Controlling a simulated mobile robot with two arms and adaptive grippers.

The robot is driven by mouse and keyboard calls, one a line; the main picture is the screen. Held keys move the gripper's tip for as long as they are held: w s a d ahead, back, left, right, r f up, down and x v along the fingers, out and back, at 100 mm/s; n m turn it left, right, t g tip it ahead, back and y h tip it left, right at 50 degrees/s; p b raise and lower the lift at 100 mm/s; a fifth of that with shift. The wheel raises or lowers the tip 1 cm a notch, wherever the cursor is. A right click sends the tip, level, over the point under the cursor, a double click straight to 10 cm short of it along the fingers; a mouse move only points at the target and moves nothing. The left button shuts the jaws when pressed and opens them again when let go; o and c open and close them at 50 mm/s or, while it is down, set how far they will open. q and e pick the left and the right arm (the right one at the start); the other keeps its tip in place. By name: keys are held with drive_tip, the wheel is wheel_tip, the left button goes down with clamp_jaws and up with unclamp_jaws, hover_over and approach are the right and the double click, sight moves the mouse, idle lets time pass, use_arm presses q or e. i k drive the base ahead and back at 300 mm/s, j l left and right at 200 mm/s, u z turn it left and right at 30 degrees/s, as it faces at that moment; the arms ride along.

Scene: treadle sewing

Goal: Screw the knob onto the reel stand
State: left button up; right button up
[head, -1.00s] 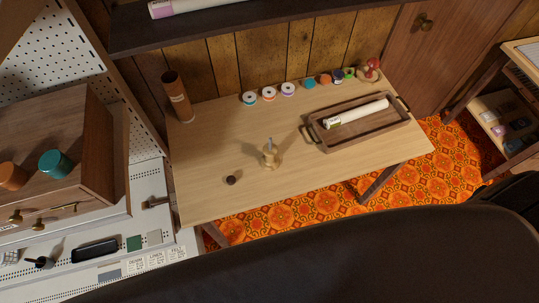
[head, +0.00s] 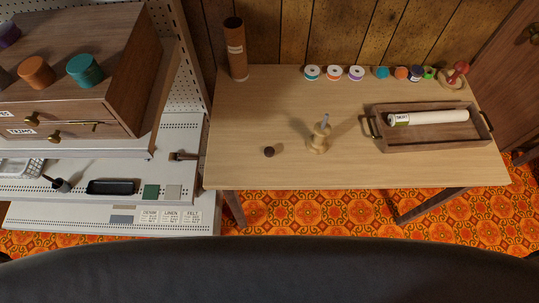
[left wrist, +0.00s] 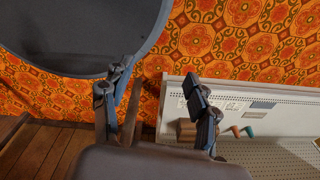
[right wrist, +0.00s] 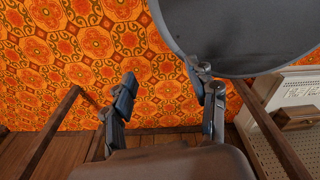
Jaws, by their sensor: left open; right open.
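The reel stand (head: 319,140) stands upright on the wooden table, a light wooden base with a grey metal post (head: 324,119) on top. A small dark brown knob (head: 269,151) lies on the table to the left of the stand, apart from it. Neither gripper shows in the head view. My left gripper (left wrist: 160,88) is open and empty in the left wrist view, above the patterned floor and the edge of a white pegboard unit. My right gripper (right wrist: 168,90) is open and empty in the right wrist view, over the orange floor.
On the table (head: 235,170) stand a brown tube (head: 236,55), several thread spools (head: 334,73) along the back, and a wooden tray (head: 440,142) holding a white roll (head: 432,117). A drawer cabinet (head: 135,90) stands at left. The table's front is clear.

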sight(318, 144)
drive_tip(key=j+z, duration=0.3)
drive_tip(key=j, duration=0.75)
drive_tip(key=j+z, duration=0.35)
drive_tip(key=j, duration=0.75)
drive_tip(key=k, duration=0.05)
